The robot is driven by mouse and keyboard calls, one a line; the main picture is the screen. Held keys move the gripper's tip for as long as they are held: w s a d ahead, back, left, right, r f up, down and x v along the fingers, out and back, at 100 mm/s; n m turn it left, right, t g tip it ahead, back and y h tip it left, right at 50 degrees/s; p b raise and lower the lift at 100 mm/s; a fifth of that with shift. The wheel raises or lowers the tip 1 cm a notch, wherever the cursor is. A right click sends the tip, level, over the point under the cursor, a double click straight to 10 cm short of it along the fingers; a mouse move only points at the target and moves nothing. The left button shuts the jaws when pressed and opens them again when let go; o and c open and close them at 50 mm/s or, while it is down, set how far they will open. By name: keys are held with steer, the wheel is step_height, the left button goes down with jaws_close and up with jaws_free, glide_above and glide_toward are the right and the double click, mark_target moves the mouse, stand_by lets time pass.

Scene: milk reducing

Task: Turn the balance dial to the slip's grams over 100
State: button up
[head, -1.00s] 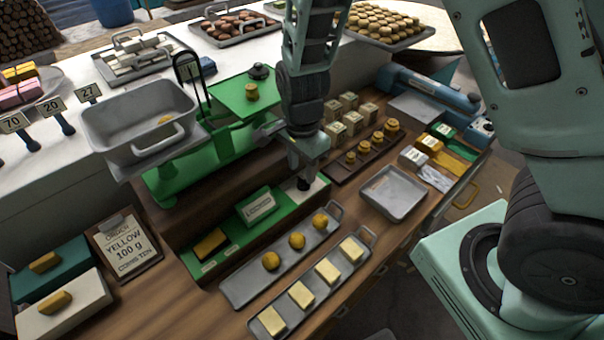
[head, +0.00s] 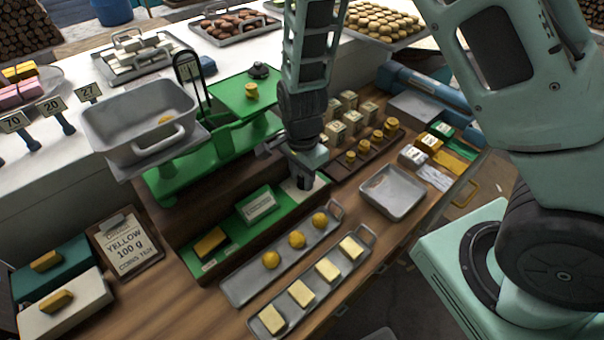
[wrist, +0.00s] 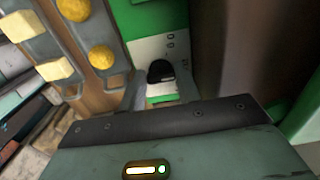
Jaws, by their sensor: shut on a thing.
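The slip (head: 128,244) on a clipboard reads YELLOW 100 g, with a smaller blurred line below. The green balance (head: 215,150) has a grey pan on its left and a green plate on its right. The dial's black knob (wrist: 160,71) sits on a white scale plate (wrist: 160,50) at the right end of the green panel; its printed marks are too small to read. My gripper (head: 302,182) is down at that end. In the wrist view my gripper (wrist: 160,88) is shut on the knob. The head view mostly hides the dial behind the gripper.
In front of the panel are trays with yellow balls (head: 297,239) and pale butter blocks (head: 327,270). An empty grey tray (head: 393,191) stands to the right. Brass weights (head: 377,137) and small boxes stand behind my gripper. A yellow piece (head: 166,120) lies in the pan.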

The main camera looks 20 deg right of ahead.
steer(key=shift+n, duration=0.3)
steer(key=n, duration=0.5)
steer(key=shift+n+b, duration=0.3)
steer(key=shift+b, duration=0.05)
steer(key=n, duration=0.5)
steer(key=shift+s+d+b, duration=0.1)
steer(key=shift+d+b, duration=0.05)
steer(key=shift+b, duration=0.25)
steer(key=shift+n, duration=0.4)
steer(key=o, duration=0.7)
steer(key=shift+r, duration=0.1)
step_height(320, 180, up, 17)
steer(key=b, duration=0.2)
steer(key=shift+r+b, duration=0.2)
steer(key=shift+b, duration=0.1)
